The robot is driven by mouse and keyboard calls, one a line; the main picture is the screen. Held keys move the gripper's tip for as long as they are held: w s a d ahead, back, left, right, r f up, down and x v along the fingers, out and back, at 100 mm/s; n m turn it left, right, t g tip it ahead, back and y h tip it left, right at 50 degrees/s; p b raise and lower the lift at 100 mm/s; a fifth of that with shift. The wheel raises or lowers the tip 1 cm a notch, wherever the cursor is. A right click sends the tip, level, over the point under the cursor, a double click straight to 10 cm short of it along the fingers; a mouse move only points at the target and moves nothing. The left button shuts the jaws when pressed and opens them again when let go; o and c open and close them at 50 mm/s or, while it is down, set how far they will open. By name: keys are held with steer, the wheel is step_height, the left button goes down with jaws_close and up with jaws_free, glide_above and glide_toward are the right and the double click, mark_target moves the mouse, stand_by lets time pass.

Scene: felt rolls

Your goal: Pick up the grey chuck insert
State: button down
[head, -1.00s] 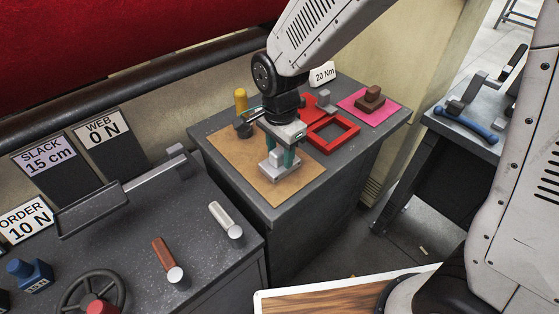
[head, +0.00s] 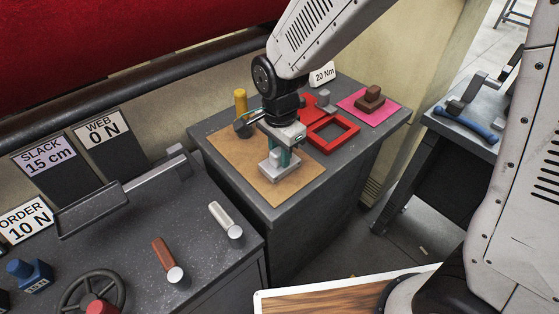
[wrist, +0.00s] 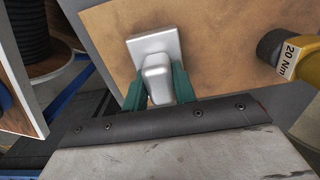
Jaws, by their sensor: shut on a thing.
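The grey chuck insert (head: 278,170) is a light grey block with a square base and a narrower raised part. It sits on the brown mat (head: 235,165) near the mat's front edge. In the wrist view the chuck insert (wrist: 155,52) is between the green fingers. My gripper (head: 281,158) points down and is shut on the raised part. It also shows in the wrist view (wrist: 158,88), one finger on each side. The base looks to be on or very near the mat; I cannot tell if there is a gap.
A red square frame (head: 333,144) and a pink mat (head: 383,111) with brown blocks (head: 371,97) lie right of the gripper. A yellow cylinder (head: 240,100) stands behind.

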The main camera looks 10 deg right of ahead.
steer(key=shift+r, duration=3.4)
